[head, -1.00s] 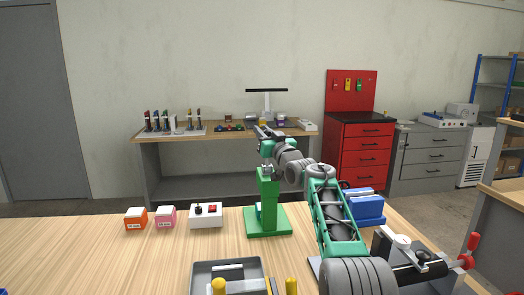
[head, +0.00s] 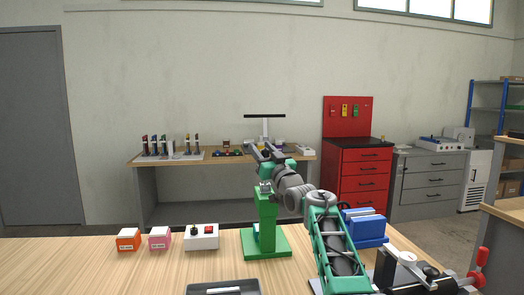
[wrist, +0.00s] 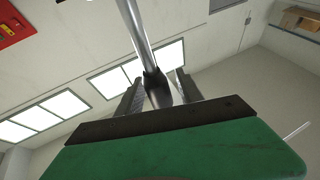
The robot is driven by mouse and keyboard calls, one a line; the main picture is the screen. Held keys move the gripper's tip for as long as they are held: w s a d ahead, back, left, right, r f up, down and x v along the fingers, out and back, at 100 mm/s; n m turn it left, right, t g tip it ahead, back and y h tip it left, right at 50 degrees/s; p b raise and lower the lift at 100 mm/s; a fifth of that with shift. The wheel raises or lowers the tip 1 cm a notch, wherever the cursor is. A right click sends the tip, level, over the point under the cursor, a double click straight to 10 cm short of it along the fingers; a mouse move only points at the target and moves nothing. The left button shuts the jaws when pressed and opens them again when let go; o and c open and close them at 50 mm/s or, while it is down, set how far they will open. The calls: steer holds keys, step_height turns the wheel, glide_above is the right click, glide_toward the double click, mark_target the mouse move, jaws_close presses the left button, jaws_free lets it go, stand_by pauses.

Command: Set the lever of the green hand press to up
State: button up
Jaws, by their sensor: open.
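The green hand press (head: 266,222) stands on the near table, its square base flat on the wood. My gripper (head: 258,150) is above the top of the press in the head view, its fingers pointing up and away. In the wrist view a bare metal lever rod (wrist: 137,30) comes down from the top and ends in a dark tip (wrist: 157,88) between the fingers of my gripper (wrist: 158,92). The fingers are open, with a gap visible on the right side of the tip. In the head view my arm largely hides the lever, so its angle is hard to judge.
A white switch box (head: 201,237), a pink box (head: 160,238) and an orange box (head: 128,240) stand left of the press. A blue holder (head: 364,228) and a clamp-like device (head: 425,272) are at right. A grey tray (head: 222,288) is in front.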

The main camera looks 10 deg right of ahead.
mark_target(267, 156)
steer(key=b+v, duration=0.2)
steer(key=v, duration=0.5)
steer(key=shift+s+d+f, duration=0.1)
steer(key=shift+s+f, duration=0.05)
steer(key=shift+s, duration=0.25)
